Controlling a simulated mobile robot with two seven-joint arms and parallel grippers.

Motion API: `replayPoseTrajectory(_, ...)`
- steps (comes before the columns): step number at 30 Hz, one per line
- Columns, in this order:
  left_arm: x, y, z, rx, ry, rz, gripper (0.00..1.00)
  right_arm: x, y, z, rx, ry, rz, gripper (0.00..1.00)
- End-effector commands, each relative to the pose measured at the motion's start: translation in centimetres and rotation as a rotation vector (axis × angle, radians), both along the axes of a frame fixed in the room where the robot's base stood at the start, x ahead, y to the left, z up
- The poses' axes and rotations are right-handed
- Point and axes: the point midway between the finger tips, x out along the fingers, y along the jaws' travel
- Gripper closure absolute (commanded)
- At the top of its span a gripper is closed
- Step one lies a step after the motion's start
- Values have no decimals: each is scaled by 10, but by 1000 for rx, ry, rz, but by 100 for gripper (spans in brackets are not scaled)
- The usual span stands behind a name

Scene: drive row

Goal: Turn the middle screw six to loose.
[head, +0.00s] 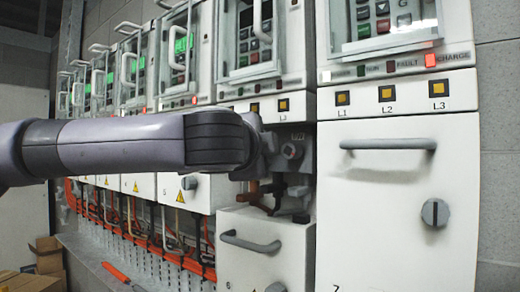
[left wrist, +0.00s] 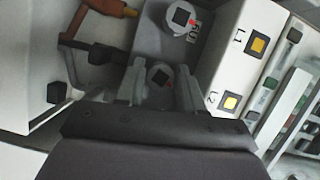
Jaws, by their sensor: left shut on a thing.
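Drive six's door (head: 262,262) is lowered, and its terminal block shows in the open bay. My left gripper (head: 265,150) reaches into this bay, its fingertips mostly hidden behind my arm in the head view. In the left wrist view its two fingers (left wrist: 161,92) are shut on the middle screw (left wrist: 160,75), one on each side of the round head. That head has a dark square socket and a red mark. A second screw (left wrist: 180,20) shows above it in that view. Another screw (head: 292,150) shows right of the gripper in the head view. My right gripper is not in view.
A brown cable lug (left wrist: 105,7) and a black one lie beside the fingers. Drive seven's closed door (head: 395,215) with its grey handle stands to the right. L1 and L2 lamps (left wrist: 258,45) are on the panel nearby. Orange cables (head: 150,230) run below the row at left.

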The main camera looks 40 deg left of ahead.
Motion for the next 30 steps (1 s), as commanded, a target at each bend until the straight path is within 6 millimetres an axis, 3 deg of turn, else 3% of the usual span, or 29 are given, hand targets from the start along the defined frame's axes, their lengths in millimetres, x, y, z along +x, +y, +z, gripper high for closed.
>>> replayPoseTrajectory(12, 0, 0, 1, -163, -19, -1, 94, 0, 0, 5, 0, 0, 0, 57)
replayPoseTrajectory(27, 0, 0, 1, -177, -21, -2, 94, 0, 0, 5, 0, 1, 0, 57)
replayPoseTrajectory(28, 0, 0, 1, -177, -21, -2, 57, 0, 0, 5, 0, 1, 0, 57)
replayPoseTrajectory(29, 0, 0, 1, -177, -21, -1, 47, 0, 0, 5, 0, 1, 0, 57)
replayPoseTrajectory(30, 0, 0, 1, -177, -21, -1, 43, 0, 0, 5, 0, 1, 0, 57)
